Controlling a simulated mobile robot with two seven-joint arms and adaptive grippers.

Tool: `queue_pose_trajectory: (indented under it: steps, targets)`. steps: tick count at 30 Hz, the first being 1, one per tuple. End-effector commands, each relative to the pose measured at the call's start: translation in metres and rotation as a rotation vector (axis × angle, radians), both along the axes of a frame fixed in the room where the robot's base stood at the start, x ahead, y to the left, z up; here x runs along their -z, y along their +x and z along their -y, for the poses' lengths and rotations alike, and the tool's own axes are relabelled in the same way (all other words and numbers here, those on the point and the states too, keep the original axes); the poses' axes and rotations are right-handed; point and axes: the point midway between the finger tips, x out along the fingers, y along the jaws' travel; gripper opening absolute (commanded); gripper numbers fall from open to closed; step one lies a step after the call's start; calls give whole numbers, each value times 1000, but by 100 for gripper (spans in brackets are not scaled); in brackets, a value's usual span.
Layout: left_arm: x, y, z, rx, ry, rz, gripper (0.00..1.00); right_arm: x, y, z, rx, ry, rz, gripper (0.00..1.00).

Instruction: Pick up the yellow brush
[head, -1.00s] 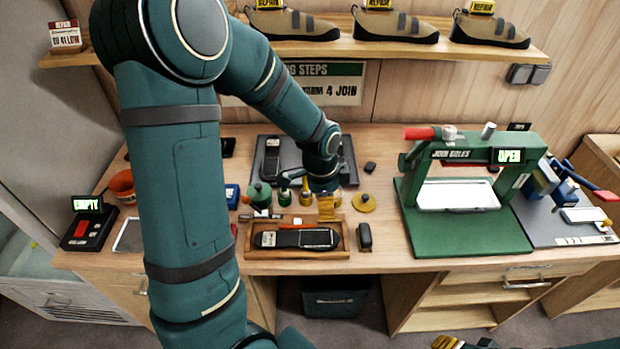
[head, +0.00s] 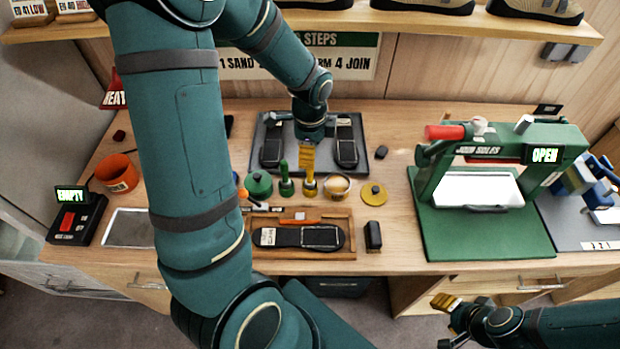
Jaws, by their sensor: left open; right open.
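The yellow brush (head: 310,187) stands upright on the bench, between the green brush (head: 286,182) and an open pot of yellow stuff (head: 337,187). My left gripper (head: 307,168) has yellow fingers and points down just above the yellow brush, overlapping its top in the head view. It is open, and I cannot tell whether its fingers touch the brush. My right gripper (head: 447,304) is open and empty, low in front of the bench at the right.
A green pot (head: 259,184) and a yellow lid (head: 374,194) flank the brushes. A wooden tray (head: 300,222) with a black sole is in front. A grey mat (head: 320,127) with two soles lies behind. A green press (head: 482,190) stands right.

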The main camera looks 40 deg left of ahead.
Motion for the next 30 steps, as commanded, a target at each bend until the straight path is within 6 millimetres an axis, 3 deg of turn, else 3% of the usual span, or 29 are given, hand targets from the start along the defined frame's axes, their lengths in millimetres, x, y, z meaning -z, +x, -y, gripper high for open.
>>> queue_pose_trajectory:
  steps: [3, 11, 21, 30]
  targets:
    - [21, 0, 0, 0, -1, -3, 57, 3, 0, 0, -1, 0, 1, 47]
    - [39, 0, 0, -2, -1, -1, 57, 5, 0, 0, 0, -1, 1, 47]
    - [82, -5, 3, -1, -1, -1, 57, 8, 0, -1, -1, -1, 0, 47]
    - [86, -4, 3, -2, 0, 1, 57, 9, 1, -1, -1, -2, 0, 47]
